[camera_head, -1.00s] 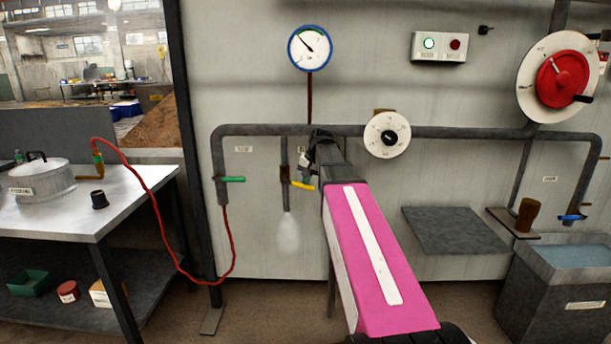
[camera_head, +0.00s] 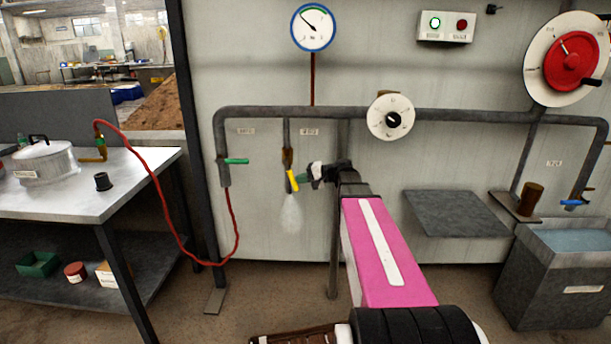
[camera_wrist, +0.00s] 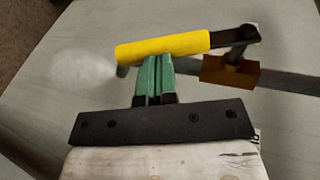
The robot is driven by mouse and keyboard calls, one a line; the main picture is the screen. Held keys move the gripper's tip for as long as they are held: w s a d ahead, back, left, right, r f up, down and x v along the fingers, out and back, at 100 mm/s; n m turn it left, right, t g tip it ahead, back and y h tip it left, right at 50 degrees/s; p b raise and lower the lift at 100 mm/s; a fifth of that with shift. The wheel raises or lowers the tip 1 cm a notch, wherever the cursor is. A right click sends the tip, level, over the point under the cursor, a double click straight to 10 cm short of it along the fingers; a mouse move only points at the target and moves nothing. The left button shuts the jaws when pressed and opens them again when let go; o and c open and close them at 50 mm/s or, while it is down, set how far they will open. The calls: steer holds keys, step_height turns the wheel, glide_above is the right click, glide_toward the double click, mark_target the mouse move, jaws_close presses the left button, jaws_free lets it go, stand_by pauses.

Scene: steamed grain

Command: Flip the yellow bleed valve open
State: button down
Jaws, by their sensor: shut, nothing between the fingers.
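The yellow bleed valve handle (camera_head: 293,181) hangs on the short brass-bodied drain pipe below the main grey pipe, tilted steeply downward. A pale plume of steam (camera_head: 290,213) shows below the pipe's end. My gripper (camera_head: 312,174) is just right of the handle. In the wrist view the yellow handle (camera_wrist: 165,47) crosses just beyond the green fingertips (camera_wrist: 155,62), which are shut together with nothing between them. The fingertips look very close to the handle; whether they touch it I cannot tell. The brass valve body (camera_wrist: 230,72) shows to the right in that view.
A green-handled valve (camera_head: 236,161) with a red hose is to the left. A white dial knob (camera_head: 390,118) and a pressure gauge (camera_head: 313,27) are above. A grey shelf (camera_head: 455,213) and a water tank (camera_head: 555,275) stand at right. A table (camera_head: 130,190) with a pot is at left.

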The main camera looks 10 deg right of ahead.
mark_target(294, 182)
steer(key=shift+w+a+f+m+t+y, duration=0.15)
steer(key=shift+a+f+t+y, duration=0.15)
steer(key=shift+a+y, duration=0.2)
steer(key=shift+w+a+f+m+t+y, duration=0.1)
steer(key=shift+a+f+m+t+y, duration=0.1)
steer(key=shift+a+f+y, duration=0.3)
steer(key=shift+a, duration=0.35)
steer(key=shift+w+a+f, duration=0.1)
